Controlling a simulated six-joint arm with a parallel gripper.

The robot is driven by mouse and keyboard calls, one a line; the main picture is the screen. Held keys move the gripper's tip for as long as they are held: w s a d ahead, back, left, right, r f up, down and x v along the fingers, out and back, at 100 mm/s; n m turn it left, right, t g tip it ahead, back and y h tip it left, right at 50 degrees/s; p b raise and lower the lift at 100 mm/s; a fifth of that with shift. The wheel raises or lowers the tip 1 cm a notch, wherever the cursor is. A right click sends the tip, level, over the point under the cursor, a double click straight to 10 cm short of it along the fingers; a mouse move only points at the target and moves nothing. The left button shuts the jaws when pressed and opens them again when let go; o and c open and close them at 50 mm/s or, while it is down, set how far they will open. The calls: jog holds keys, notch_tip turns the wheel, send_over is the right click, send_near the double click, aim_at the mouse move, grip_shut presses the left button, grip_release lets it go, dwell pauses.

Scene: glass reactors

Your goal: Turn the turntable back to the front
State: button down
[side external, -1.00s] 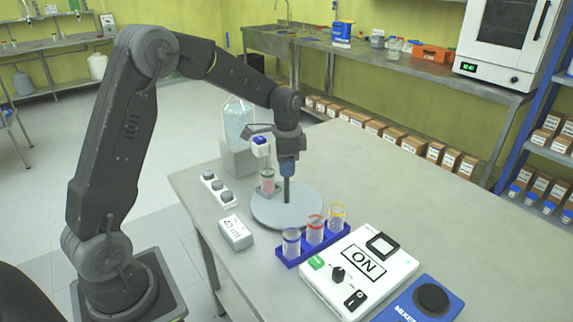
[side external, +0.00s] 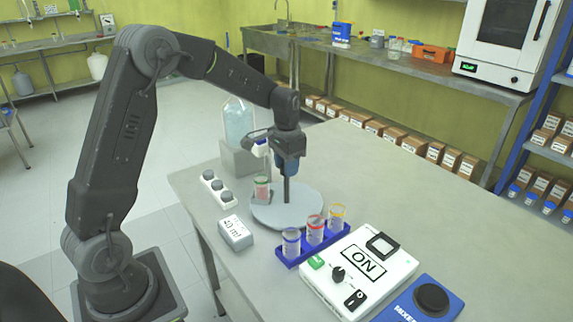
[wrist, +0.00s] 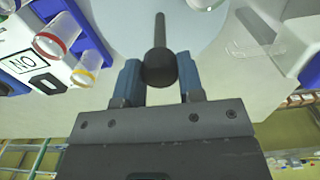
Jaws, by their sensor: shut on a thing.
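The turntable (side external: 268,217) is a pale grey round disc on the bench, with a dark upright handle (wrist: 158,68) at its middle. My gripper (side external: 287,175) points down over the disc. In the wrist view its two blue fingers (wrist: 160,80) are shut on the handle's round top, one on each side. A small glass vessel (side external: 262,190) with reddish and green marks stands on the disc's left part. Only a bit of a glass rim shows at the top of the wrist view. The disc's far side is partly hidden behind the handle and vessel.
A blue rack (side external: 310,246) with three ringed tubes stands close in front of the disc. A 40 ml box (side external: 235,233) and a knob strip (side external: 217,187) are at left. A glass bottle (side external: 238,122) stands behind. The bench's right part is clear.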

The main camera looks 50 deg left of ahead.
jog(key=shift+n, duration=2.4)
jog(key=shift+r+n, duration=0.1)
jog(key=shift+n, duration=2.4)
jog(key=c, duration=0.7)
grip_release()
jog(key=shift+c, duration=0.2)
notch_tip(320, 180, up, 14)
